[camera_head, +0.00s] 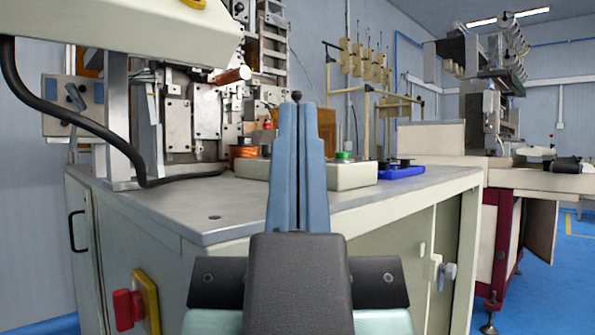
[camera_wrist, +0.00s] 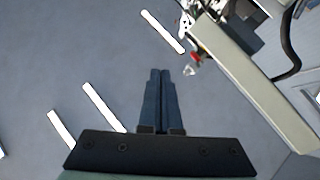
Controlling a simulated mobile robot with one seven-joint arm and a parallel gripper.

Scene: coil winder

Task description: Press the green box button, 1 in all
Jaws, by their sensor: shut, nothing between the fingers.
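The green button (camera_head: 344,155) sits on top of a low beige box (camera_head: 352,176) on the machine's table. The box shows on both sides of my gripper, which hides its middle. My gripper (camera_head: 298,103) has blue fingers closed together with nothing between them. In the head view it stands upright in front of the table, just left of the green button in the picture, apart from it as far as I can tell. The closed fingers (camera_wrist: 160,72) also show in the wrist view; I cannot make out the green button there.
The grey table top (camera_head: 195,210) holds the winding machine at left with a black cable (camera_head: 100,140). A blue tray (camera_head: 400,170) lies right of the box. A red switch (camera_head: 128,308) is on the cabinet front. Another machine (camera_head: 490,110) stands at right, with blue floor before it.

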